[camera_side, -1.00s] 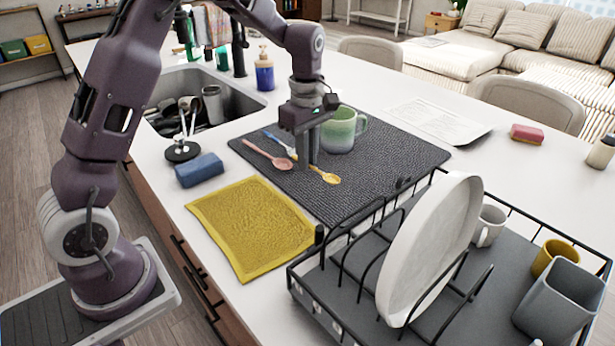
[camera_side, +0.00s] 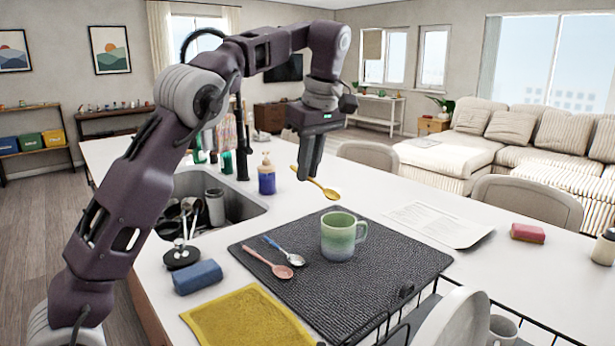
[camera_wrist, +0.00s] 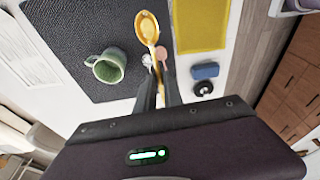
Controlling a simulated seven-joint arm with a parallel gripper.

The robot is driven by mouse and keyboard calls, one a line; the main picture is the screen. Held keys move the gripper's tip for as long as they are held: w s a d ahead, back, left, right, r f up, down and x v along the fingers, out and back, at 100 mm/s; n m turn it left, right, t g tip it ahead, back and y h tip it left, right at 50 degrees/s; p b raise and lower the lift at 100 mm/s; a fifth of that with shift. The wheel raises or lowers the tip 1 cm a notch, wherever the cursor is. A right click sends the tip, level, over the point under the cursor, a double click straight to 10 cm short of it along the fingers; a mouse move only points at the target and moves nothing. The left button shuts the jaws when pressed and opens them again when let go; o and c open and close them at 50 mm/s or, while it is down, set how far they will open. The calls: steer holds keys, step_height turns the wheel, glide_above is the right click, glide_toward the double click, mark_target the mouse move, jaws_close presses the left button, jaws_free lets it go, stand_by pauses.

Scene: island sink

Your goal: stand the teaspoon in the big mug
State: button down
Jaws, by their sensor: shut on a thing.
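My gripper (camera_side: 311,172) is shut on a yellow spoon (camera_side: 329,193) and holds it high above the mat, its bowl pointing right and slightly down. In the wrist view, the yellow spoon (camera_wrist: 148,28) extends beyond the fingertips (camera_wrist: 159,88). A green mug (camera_side: 343,236) with a blue-green lower part stands upright on the dark mat, below and to the right of my gripper. In the wrist view, the open mouth of the mug (camera_wrist: 109,69) shows, apart from the held spoon. A pink spoon (camera_side: 272,264) and a blue-handled metal spoon (camera_side: 291,256) lie on the mat.
The dark drying mat (camera_side: 325,290) lies on the white counter. A yellow cloth (camera_side: 245,320), a blue sponge (camera_side: 198,277) and a soap bottle (camera_side: 266,177) are left of the mug. A dish rack (camera_side: 440,310) with a white plate stands at front right; the sink is behind left.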

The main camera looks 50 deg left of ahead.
steer(key=w+a+f+m+t+y, duration=0.2)
steer(key=w+a+m+t+y, duration=0.3)
steer(key=w+a+m+t, duration=0.85)
steer(key=w+d+r+m+t+h, duration=0.25)
steer(key=d+m+t+h, duration=0.2)
steer(key=h, duration=0.25)
step_height(320, 180, down, 18)
steer(key=s+d, duration=0.1)
steer(key=shift+h, duration=0.3)
steer(key=shift+d+f, duration=0.1)
stand_by(0.3)
